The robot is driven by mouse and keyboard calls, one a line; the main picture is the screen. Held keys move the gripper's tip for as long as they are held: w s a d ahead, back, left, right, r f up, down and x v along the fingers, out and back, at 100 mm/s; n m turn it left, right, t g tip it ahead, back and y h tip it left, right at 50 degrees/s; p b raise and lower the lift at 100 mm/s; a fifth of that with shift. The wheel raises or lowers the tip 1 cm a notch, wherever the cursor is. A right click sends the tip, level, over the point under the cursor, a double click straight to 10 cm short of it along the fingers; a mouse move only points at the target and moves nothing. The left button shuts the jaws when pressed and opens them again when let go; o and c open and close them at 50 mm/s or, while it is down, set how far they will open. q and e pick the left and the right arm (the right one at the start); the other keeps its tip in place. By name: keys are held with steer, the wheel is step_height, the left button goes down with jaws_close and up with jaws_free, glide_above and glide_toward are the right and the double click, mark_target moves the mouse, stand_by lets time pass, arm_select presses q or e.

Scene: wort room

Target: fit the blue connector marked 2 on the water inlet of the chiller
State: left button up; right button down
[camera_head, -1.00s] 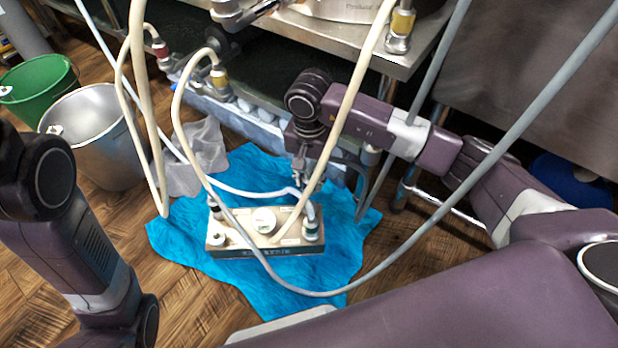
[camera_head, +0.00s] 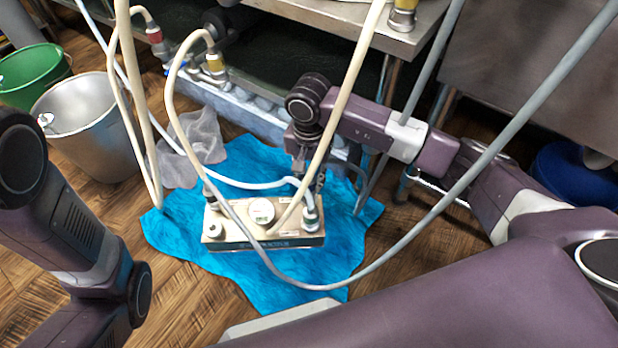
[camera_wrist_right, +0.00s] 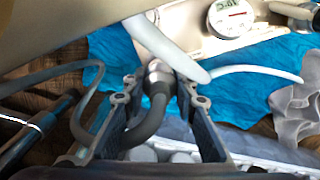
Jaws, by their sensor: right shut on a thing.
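The chiller (camera_head: 285,240) is a beige box with a round dial on top, on a blue cloth in the head view. The dial end also shows in the right wrist view (camera_wrist_right: 231,18). My right gripper (camera_head: 318,182) is above the chiller's right end, close to an upright hose fitting (camera_head: 311,216) there. In the right wrist view, my right gripper (camera_wrist_right: 160,100) is shut on a metal hose connector (camera_wrist_right: 158,72); a dark hose bends in front of it. Its colour and number cannot be made out, nor whether it touches an inlet. My left gripper is out of view.
A pale hose and a grey hose (camera_head: 400,262) loop across the chiller and my right arm. The blue cloth (camera_head: 180,240) lies on a wooden floor. A metal bucket (camera_head: 90,125) and a green bucket (camera_head: 30,75) stand left. A steel table (camera_head: 430,30) stands behind.

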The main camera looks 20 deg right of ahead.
steer(key=shift+f+b, duration=1)
steer(key=shift+f, duration=0.3)
stand_by(0.4)
steer(key=c, duration=1.5)
jaws_free()
steer(key=shift+r, duration=0.1)
step_height(320, 180, up, 12)
steer(key=shift+f, duration=0.1)
